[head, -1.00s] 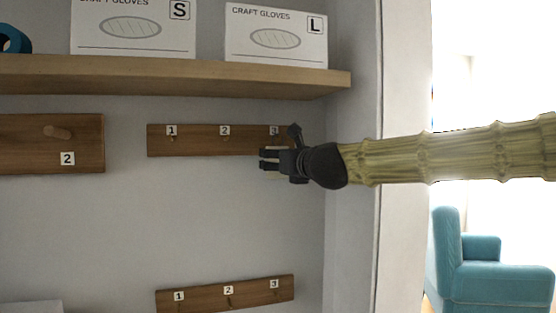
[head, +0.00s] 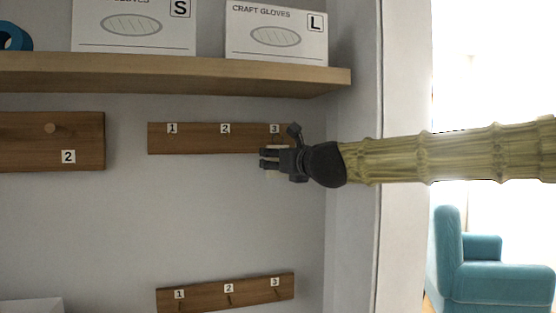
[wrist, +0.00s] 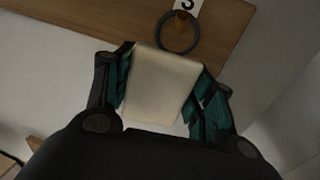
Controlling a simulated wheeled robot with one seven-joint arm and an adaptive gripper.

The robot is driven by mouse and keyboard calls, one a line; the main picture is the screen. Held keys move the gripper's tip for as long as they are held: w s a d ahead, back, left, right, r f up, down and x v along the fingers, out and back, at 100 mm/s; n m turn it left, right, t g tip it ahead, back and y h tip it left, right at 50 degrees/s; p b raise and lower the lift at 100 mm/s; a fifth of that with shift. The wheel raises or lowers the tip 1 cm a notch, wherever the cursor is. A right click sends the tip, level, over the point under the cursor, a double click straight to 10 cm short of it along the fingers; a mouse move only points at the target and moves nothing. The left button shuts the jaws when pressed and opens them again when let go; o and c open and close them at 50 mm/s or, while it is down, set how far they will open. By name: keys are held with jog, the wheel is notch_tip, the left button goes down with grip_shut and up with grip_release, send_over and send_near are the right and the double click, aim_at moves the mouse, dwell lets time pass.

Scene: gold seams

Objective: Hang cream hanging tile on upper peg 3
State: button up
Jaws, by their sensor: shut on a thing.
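The cream hanging tile (wrist: 158,88) is held between the two fingers of my gripper (wrist: 165,70) in the wrist view. A dark ring (wrist: 163,47) stands at the tile's top edge. Upper peg 3 (wrist: 181,20) shows at the ring's upper part, under the "3" label. I cannot tell whether the ring is around the peg or only in front of it. In the head view my gripper (head: 268,159) is at the right end of the upper rail (head: 198,142), just below its "3" label. It hides most of the tile there.
A wooden shelf (head: 180,76) with glove boxes (head: 276,34) runs above the rail. A lower numbered rail (head: 205,297) hangs below, and a board with one peg (head: 25,140) is at left. A side wall (head: 350,200) stands close to the right.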

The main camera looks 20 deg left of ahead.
dwell(0.3)
jog(key=o, duration=1.2)
jog(key=shift+c, duration=0.2)
jog(key=shift+d, duration=0.1)
